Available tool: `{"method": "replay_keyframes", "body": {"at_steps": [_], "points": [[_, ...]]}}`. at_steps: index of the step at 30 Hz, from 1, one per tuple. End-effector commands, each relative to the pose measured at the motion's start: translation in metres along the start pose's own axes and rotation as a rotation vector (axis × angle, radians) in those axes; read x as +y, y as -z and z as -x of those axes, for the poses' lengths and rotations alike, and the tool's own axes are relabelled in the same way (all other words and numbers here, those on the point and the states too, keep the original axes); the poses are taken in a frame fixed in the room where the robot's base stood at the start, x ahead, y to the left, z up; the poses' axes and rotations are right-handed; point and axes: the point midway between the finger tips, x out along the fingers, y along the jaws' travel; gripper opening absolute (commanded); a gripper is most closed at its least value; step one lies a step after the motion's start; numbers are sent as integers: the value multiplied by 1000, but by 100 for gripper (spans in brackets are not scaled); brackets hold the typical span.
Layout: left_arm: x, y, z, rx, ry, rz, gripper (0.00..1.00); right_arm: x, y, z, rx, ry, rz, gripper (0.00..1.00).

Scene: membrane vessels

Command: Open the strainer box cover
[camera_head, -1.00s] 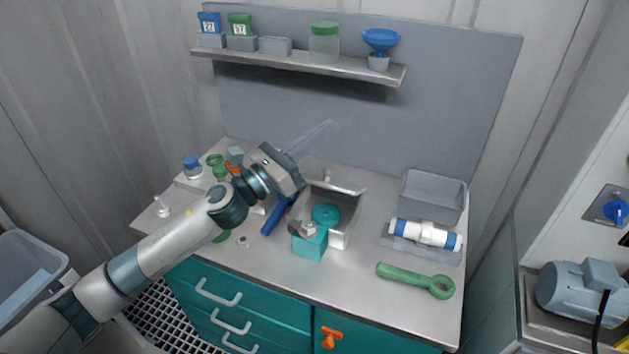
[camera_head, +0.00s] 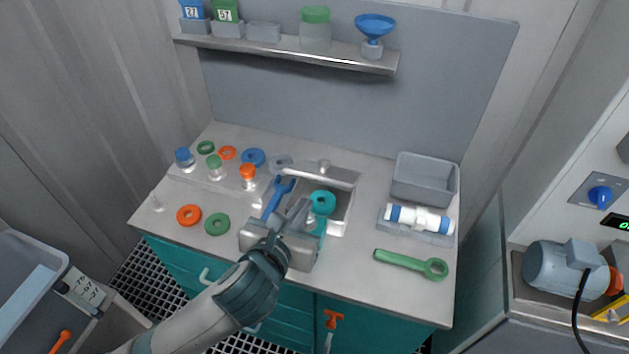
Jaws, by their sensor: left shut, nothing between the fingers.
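The strainer box is hard to single out. A teal box (camera_head: 320,228) at the front of the metal basin (camera_head: 340,219) is mostly hidden behind my left gripper. A teal round piece (camera_head: 322,202) with a dark centre shows at the basin. No cover can be told apart for sure. My left gripper (camera_head: 301,211) is shut and empty, its fingers beside the teal round piece at its left; I cannot tell whether they touch it. A blue tool (camera_head: 276,198) lies left of the basin. My right gripper is not in view.
Several coloured rings and small capped bottles (camera_head: 185,158) stand at the left of the bench. A grey bin (camera_head: 426,180), a white-and-blue cylinder (camera_head: 419,220) and a green wrench (camera_head: 411,264) are at the right. A shelf (camera_head: 290,52) spans the back.

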Motion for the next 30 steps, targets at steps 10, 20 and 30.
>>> {"method": "replay_keyframes", "body": {"at_steps": [10,20,30], "points": [[0,0,0,1,0,0,0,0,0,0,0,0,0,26],[0,0,-23,2,-1,1,0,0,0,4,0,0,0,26],[0,-1,-72,2,-2,2,0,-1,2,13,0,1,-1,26]]}}
